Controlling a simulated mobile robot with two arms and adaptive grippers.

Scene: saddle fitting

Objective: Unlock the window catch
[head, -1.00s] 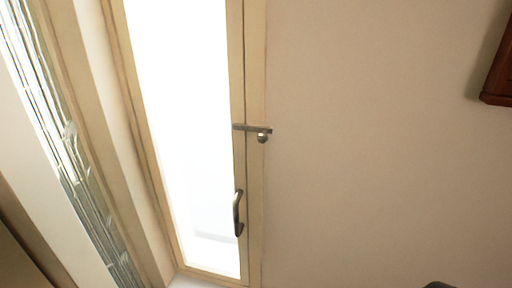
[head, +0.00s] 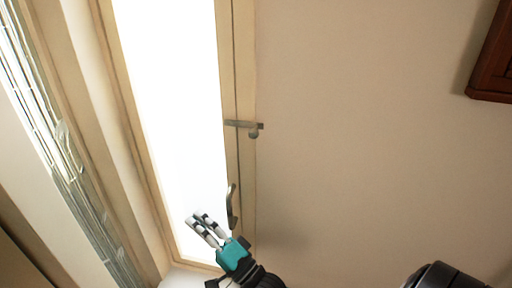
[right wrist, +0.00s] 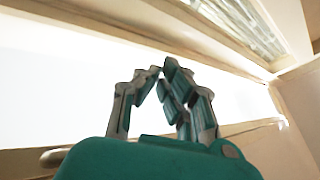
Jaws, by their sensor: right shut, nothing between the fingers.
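The window catch (head: 243,125) is a small metal bar with a round knob (head: 254,133) at its right end. It lies across the seam between the window sash and the frame at the right in the head view. A curved metal handle (head: 231,207) is lower on the sash. My right gripper (head: 197,218), teal with grey fingers, is below and left of the catch, in front of the lower pane and beside the handle. It is shut and empty; its fingers also show in the right wrist view (right wrist: 163,68). My left gripper is not in view.
The bright window pane (head: 175,110) stands in a cream frame (head: 247,60). A dark red wooden piece (head: 493,75) is on the wall at upper right. The plain wall right of the catch is clear.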

